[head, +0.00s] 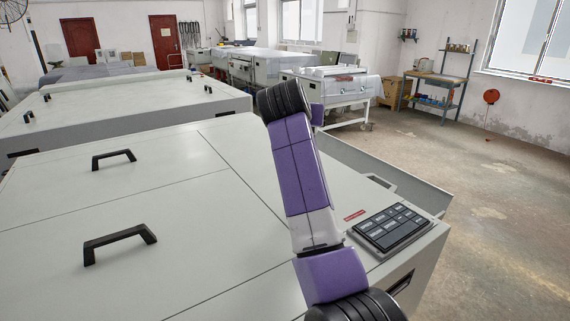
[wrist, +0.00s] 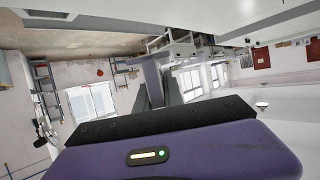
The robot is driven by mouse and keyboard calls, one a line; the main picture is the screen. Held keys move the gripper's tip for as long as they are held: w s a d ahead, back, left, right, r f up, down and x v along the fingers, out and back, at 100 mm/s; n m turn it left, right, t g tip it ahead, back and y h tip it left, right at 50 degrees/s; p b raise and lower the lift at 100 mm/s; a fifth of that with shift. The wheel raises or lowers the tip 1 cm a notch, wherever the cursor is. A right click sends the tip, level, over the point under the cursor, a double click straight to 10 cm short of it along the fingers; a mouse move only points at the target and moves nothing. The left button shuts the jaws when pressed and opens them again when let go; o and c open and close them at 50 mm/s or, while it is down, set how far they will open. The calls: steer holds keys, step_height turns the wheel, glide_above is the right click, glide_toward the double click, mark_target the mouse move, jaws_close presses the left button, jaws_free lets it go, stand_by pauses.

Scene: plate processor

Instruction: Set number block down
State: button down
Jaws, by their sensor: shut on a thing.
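My gripper (wrist: 155,72) shows near the middle of the wrist view, as two dark fingers beyond my purple wrist housing. A narrow grey-violet piece, which I take for the number block (wrist: 153,80), is between the fingers, and the gripper is shut on it. Its face and any number on it cannot be read. In the head view my purple arm reaches up and away over the right part of the pale machine (head: 140,210). The gripper and block are hidden there behind the arm.
The machine's lid carries black handles (head: 120,241), and a dark keypad (head: 392,228) sits at its right front corner. A pale tray (head: 400,185) juts out along its far right side. A second pale machine (head: 130,105) stands behind. Bare floor (head: 500,215) lies to the right.

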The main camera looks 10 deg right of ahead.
step_height(320, 180, down, 18)
steer(key=p, duration=0.3)
steer(key=shift+r, duration=0.25)
steer(key=shift+f, duration=0.15)
steer(key=c, duration=1.5)
jaws_free()
steer(key=shift+o, duration=0.2)
steer(key=b+v, duration=0.2)
steer(key=v, duration=1)
